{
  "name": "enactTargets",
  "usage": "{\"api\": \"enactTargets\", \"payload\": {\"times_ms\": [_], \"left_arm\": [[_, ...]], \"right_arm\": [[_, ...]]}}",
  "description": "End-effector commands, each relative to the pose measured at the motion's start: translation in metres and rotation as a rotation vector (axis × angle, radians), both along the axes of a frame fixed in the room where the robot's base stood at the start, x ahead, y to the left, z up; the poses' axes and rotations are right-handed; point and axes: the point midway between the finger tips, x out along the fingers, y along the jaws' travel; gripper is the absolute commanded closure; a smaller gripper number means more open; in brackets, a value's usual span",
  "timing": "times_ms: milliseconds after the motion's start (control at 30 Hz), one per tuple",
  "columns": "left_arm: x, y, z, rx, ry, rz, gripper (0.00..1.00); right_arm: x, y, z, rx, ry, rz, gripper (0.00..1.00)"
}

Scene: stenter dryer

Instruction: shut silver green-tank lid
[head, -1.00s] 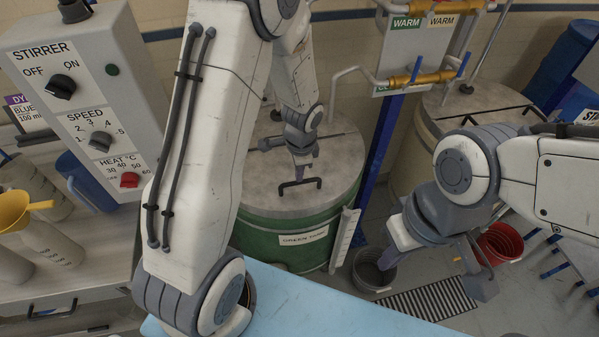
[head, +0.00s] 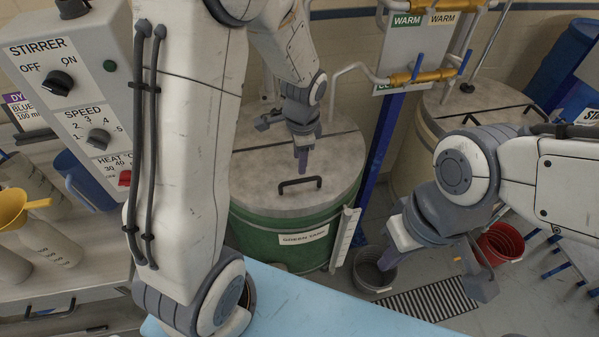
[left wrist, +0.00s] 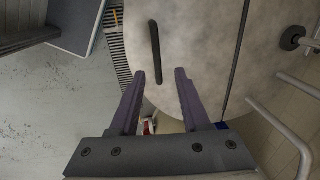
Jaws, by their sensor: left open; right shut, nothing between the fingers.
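The green tank (head: 268,236) stands behind the blue surface, with a label on its front. Its silver-grey lid (head: 250,180) lies flat on top, level with the rim, and carries a black bar handle (head: 299,185). A dark seam crosses the top behind the handle. My left gripper (head: 302,168) is open and empty, pointing down over the lid just behind the handle. In the left wrist view, the open fingers (left wrist: 157,92) are spread below the handle (left wrist: 155,52) in the picture, apart from it. My right gripper (head: 388,262) is shut and empty, by a grey bucket.
The grey bucket (head: 372,272) and a red bucket (head: 501,243) stand on the floor right of the tank. A blue post (head: 378,160) rises by the tank's right side. The stirrer box (head: 85,100) and bench are at left. A second, cream tank (head: 408,158) stands behind right.

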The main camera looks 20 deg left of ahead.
Motion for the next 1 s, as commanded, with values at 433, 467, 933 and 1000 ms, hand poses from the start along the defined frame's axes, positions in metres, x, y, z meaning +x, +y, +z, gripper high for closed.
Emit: {"api": "enactTargets", "payload": {"times_ms": [433,467,933,1000], "left_arm": [[-0.005,-0.003,0.043,0.000,0.000,-0.002,0.53],[-0.004,-0.003,0.043,0.000,0.001,-0.002,0.53],[-0.010,-0.012,0.041,-0.006,-0.002,0.005,0.53],[-0.024,-0.030,0.039,-0.024,-0.003,0.028,0.53]], "right_arm": [[0.000,0.000,-0.008,0.000,0.000,-0.002,1.00],[0.000,0.000,-0.008,0.000,0.000,-0.002,1.00],[0.000,0.000,-0.013,0.000,0.000,-0.001,1.00],[0.000,0.000,-0.022,0.000,0.000,-0.002,1.00]]}}
